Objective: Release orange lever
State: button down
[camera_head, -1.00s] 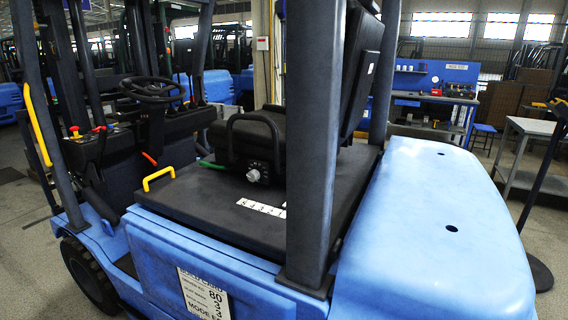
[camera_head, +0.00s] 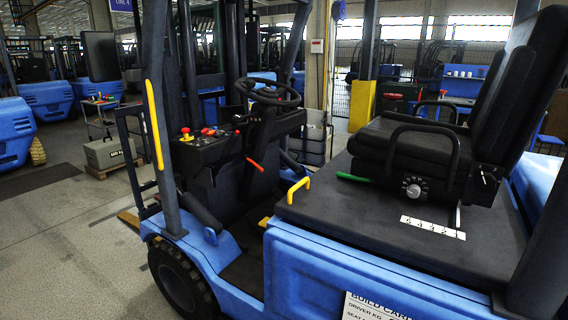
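The orange lever (camera_head: 256,164) is a short orange-red handle on the dark steering column housing, below the steering wheel (camera_head: 268,93) of the blue forklift. It slants down to the right. Nothing touches it, and it is in clear sight. My gripper and arm are not in view.
A yellow handle (camera_head: 298,190) stands on the seat deck's front edge. A green lever (camera_head: 352,177) is beside the black seat (camera_head: 410,150). Red and yellow controls (camera_head: 187,134) sit on the dash. A yellow grab bar (camera_head: 154,124) runs up the front post. Open floor (camera_head: 75,240) lies at left.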

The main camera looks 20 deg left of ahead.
aim_at(246, 157)
jog(key=i+j, duration=0.1)
jog(key=j, duration=0.4)
jog(key=i+j, duration=0.1)
jog(key=j, duration=0.4)
jog(key=i+j, duration=0.1)
jog(key=j, duration=0.9)
jog(key=i+j, duration=0.15)
jog(key=j, duration=0.4)
jog(key=i+j, duration=0.2)
jog(key=j, duration=0.15)
jog(key=i+j, duration=0.2)
jog(key=j, duration=0.15)
jog(key=i+j+z, duration=0.1)
jog(key=j, duration=0.3)
jog(key=i+j, duration=0.45)
jog(key=i, duration=0.05)
